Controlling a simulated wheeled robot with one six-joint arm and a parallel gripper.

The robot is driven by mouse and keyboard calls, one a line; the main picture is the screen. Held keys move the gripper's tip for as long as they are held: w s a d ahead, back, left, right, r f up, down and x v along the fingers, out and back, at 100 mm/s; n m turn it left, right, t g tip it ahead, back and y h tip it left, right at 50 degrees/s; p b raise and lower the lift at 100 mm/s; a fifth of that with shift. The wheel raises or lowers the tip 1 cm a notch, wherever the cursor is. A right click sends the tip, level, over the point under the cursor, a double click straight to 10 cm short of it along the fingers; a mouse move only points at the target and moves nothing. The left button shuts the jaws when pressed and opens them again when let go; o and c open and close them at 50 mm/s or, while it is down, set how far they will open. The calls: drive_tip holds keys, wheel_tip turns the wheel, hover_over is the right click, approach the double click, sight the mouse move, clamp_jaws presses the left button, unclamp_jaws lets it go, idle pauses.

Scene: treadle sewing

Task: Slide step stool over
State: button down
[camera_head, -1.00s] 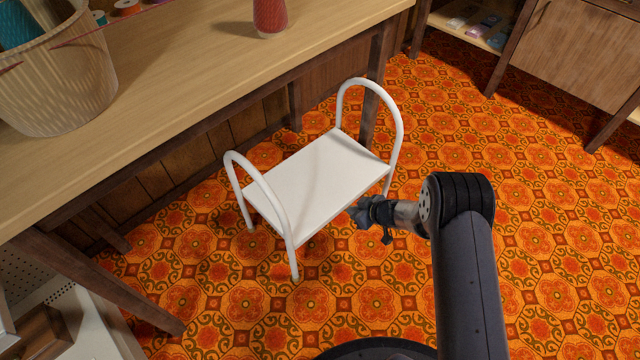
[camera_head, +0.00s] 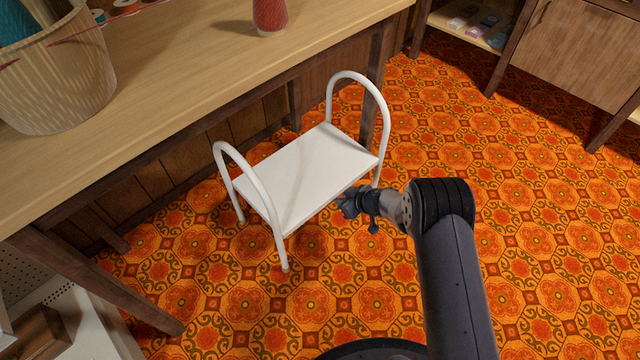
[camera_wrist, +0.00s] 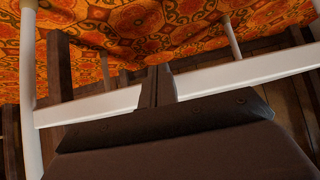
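The white step stool (camera_head: 305,172) stands upright on the floor beside the wooden table, with a flat seat and a curved tube handle at each end. My gripper (camera_head: 348,204) is at the seat's front edge, toward the right end, and looks in contact with it. In the wrist view, the two dark fingers of my gripper (camera_wrist: 157,82) lie side by side, shut with nothing between them. The stool's white edge (camera_wrist: 245,74) crosses behind the fingers there. The exact contact point is hidden.
The wooden table (camera_head: 200,75) runs close behind the stool, with dark legs and a panelled back. A basket (camera_head: 60,75) and a red object (camera_head: 270,15) sit on it. A cabinet (camera_head: 580,50) stands at upper right. The patterned floor (camera_head: 540,220) at right is clear.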

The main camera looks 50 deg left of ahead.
sight(328, 187)
drive_tip(key=shift+s+a+r+b, duration=0.15)
drive_tip(key=shift+a+b, duration=0.4)
drive_tip(key=shift+a, duration=1.7)
drive_tip(key=shift+s+a+b, duration=0.2)
drive_tip(key=shift+a+b, duration=1.4)
drive_tip(key=shift+a, duration=1.1)
drive_tip(key=shift+r, duration=0.1)
drive_tip(key=shift+d+r+p, duration=0.45)
drive_tip(key=shift+d+p, duration=0.1)
drive_tip(key=shift+p, duration=0.2)
drive_tip(key=shift+w+d+r+p, duration=0.1)
drive_tip(key=shift+d+r+p, duration=0.1)
drive_tip(key=shift+d+p, duration=0.45)
drive_tip(key=shift+w+d+r+p, duration=0.1)
drive_tip(key=shift+d+r+p, duration=0.1)
drive_tip(key=shift+d+p, duration=0.45)
drive_tip(key=shift+d, duration=0.25)
drive_tip(key=shift+f+b, duration=0.1)
drive_tip(key=shift+b, duration=0.2)
